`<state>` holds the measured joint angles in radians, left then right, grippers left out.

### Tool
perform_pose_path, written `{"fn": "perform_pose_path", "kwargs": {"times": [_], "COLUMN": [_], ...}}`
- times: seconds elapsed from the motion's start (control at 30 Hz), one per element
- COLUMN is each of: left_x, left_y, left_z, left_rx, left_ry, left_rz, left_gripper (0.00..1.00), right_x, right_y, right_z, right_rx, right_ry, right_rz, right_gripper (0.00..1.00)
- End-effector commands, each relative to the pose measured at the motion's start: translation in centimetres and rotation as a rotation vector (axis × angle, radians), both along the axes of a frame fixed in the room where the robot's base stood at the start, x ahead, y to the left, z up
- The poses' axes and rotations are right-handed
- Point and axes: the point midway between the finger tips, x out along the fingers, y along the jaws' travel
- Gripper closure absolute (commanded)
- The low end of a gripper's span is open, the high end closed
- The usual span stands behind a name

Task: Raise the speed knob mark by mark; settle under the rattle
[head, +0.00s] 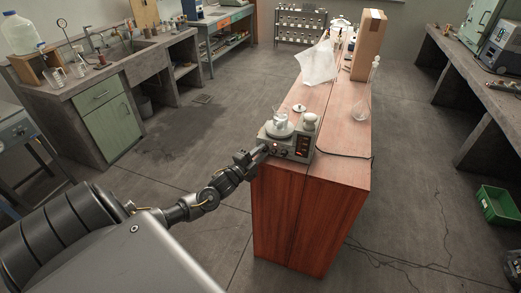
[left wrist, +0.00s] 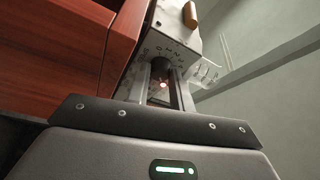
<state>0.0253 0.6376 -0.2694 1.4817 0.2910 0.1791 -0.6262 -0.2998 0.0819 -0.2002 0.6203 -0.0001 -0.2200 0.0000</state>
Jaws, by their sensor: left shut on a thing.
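The stirrer (head: 301,147), a grey box with a round plate, stands at the near end of the red-brown bench. A glass beaker (head: 280,118) sits on its plate. My left gripper (head: 259,153) reaches the stirrer's front from the left. In the left wrist view its fingers are closed around the dark speed knob (left wrist: 160,68), on the stirrer's panel (left wrist: 172,45). The knob's pointer cannot be read. In the head view the gripper hides the knob. My right gripper is out of view.
The bench top (head: 335,125) carries a small round dish (head: 299,108), a glass flask (head: 362,105), a clear plastic sheet (head: 318,63) and a tall cardboard box (head: 369,45). A dark cable runs right from the stirrer. A green crate (head: 499,205) lies on the floor.

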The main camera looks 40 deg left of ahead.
Motion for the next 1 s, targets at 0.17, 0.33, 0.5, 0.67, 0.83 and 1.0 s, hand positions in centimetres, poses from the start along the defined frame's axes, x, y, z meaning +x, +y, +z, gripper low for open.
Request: {"fn": "perform_pose_path", "kwargs": {"times": [0.17, 0.33, 0.5, 0.67, 0.83, 1.0], "left_x": [0.0, 0.0, 0.0, -0.1, -2.0, -5.5], "left_y": [0.0, 0.0, 0.0, 0.0, 0.1, 0.2], "left_z": [-0.1, -0.1, -0.1, -0.1, -0.5, -1.0], "left_rx": [0.018, 0.016, 0.015, 0.015, 0.016, 0.015], "left_ry": [0.005, 0.005, 0.004, 0.004, 0.005, 0.007], "left_rz": [0.0, 0.0, 0.0, 0.0, 0.0, -0.001], "left_gripper": [1.0, 0.73, 0.69, 0.69, 0.69, 0.69], "right_x": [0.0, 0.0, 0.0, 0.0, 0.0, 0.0], "right_y": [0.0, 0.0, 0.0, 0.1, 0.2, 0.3], "right_z": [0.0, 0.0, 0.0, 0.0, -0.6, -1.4], "right_rx": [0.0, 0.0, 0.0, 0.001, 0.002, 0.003], "right_ry": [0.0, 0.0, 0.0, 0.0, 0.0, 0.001], "right_rz": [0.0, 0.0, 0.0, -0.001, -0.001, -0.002], "right_gripper": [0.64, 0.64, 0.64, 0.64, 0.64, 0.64]}}
